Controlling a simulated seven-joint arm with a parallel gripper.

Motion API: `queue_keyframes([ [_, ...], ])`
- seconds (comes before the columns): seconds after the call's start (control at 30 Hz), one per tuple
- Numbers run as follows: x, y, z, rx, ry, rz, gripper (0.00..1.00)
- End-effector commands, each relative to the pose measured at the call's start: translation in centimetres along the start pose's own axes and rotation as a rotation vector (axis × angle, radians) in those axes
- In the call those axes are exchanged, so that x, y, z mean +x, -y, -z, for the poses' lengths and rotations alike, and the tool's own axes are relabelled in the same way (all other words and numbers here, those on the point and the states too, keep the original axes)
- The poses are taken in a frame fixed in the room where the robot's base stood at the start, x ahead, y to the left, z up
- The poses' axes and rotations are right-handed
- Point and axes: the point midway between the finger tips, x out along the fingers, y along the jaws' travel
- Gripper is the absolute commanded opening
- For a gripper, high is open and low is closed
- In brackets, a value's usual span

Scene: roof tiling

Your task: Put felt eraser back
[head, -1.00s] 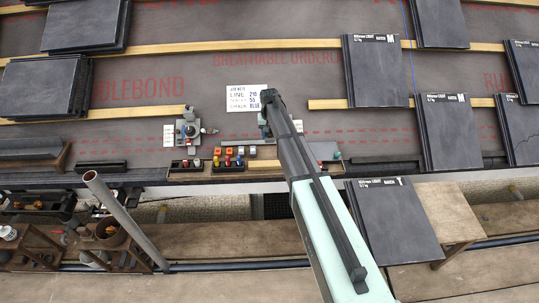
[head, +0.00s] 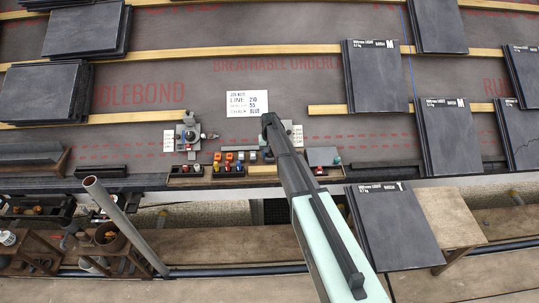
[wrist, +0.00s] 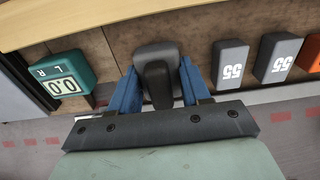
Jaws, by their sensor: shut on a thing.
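My gripper (wrist: 156,92) has blue fingers shut on a dark grey block with a darker raised grip, which I take for the felt eraser (wrist: 157,54). In the wrist view the eraser is over or on the wooden tray floor (wrist: 112,40); I cannot tell whether it touches. Grey blocks marked 55 (wrist: 231,64) stand in a row to its right, apart from it. In the head view my gripper (head: 267,153) is at the rear part of the wooden tray (head: 183,181), and the arm partly hides the spot.
A teal gauge reading 0.0 (wrist: 64,76) stands left in the wrist view. An orange block (wrist: 311,52) is at the right edge. A job note (head: 254,102) lies behind the tray. A device on a grey base (head: 187,135) stands left. Slate stacks (head: 376,75) lie right.

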Motion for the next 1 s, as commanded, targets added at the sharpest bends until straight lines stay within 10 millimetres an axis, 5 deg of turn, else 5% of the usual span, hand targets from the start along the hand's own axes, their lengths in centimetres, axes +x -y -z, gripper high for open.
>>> queue_keyframes([
  [0.43, 0.62, 0.00, 0.01, 0.000, 0.000, 0.000, 0.23],
  [0.47, 0.58, 0.00, 0.00, 0.000, 0.000, 0.000, 0.50],
  [0.7, 0.56, 0.00, 0.00, 0.000, 0.000, 0.000, 0.72],
  [1.0, 0.31, 0.00, -0.01, 0.000, -0.001, 0.000, 0.72],
])
